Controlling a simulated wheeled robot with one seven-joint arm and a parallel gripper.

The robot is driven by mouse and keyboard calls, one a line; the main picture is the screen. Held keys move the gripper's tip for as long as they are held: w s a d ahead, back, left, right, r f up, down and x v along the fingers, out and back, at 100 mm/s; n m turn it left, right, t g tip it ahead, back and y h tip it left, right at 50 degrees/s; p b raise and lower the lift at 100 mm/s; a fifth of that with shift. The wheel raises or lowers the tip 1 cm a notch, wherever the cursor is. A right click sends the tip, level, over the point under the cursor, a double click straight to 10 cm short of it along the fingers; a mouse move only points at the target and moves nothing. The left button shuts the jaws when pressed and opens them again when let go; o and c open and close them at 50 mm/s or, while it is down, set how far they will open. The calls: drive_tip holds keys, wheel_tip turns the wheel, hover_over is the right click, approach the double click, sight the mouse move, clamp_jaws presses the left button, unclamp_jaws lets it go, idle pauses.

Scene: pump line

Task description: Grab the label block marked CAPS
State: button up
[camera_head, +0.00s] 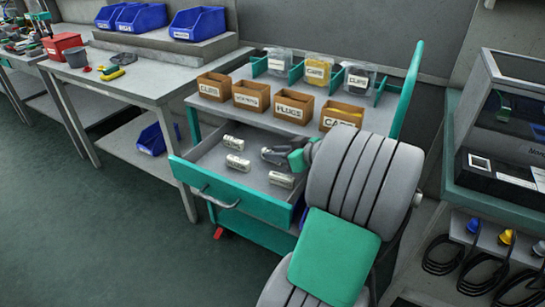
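An open teal drawer (222,185) of a cart holds small whitish label blocks. One block (232,142) lies at the back left, one (237,162) lies in front of it, and one (281,180) lies at the front right. Their printing is too small to read, so I cannot tell which is marked CAPS. My gripper (268,154) is over the drawer, right of the two left blocks and behind the front right one. My grey and teal arm reaches in from the lower right and hides the drawer's right part. I cannot tell whether the fingers are open or hold anything.
Brown bins, one marked CAPS (341,117) and one PLUGS (293,107), stand on the cart top behind the drawer. Clear containers, one yellow (319,69), stand behind them. A workbench (140,82) is at left, a machine (500,130) at right. Floor at lower left is free.

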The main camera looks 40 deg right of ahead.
clamp_jaws()
idle(0.3)
